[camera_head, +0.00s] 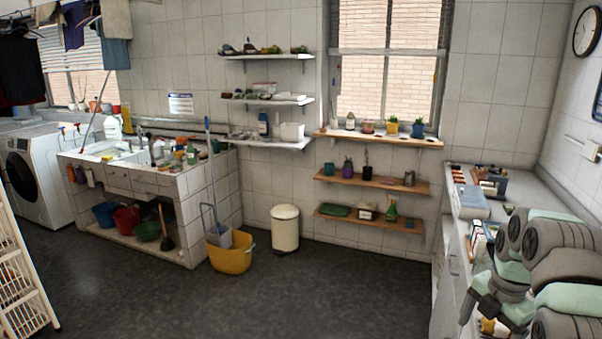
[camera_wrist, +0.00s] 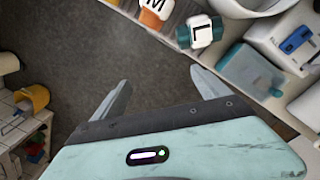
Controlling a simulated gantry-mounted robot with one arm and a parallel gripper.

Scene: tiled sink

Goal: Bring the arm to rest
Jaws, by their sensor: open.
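My gripper (camera_wrist: 160,79) is open in the wrist view, with its two grey fingers spread apart and only dark floor between them. Nothing is held. In the head view my gripper (camera_head: 478,315) hangs at the lower right, beside the front of the right-hand counter (camera_head: 447,262), with its fingers pointing down. My folded grey and pale green arm covers part of that counter and its objects.
A yellow bucket (camera_head: 231,258) and a cream bin (camera_head: 286,229) stand on the floor. The middle floor (camera_head: 330,295) is clear.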

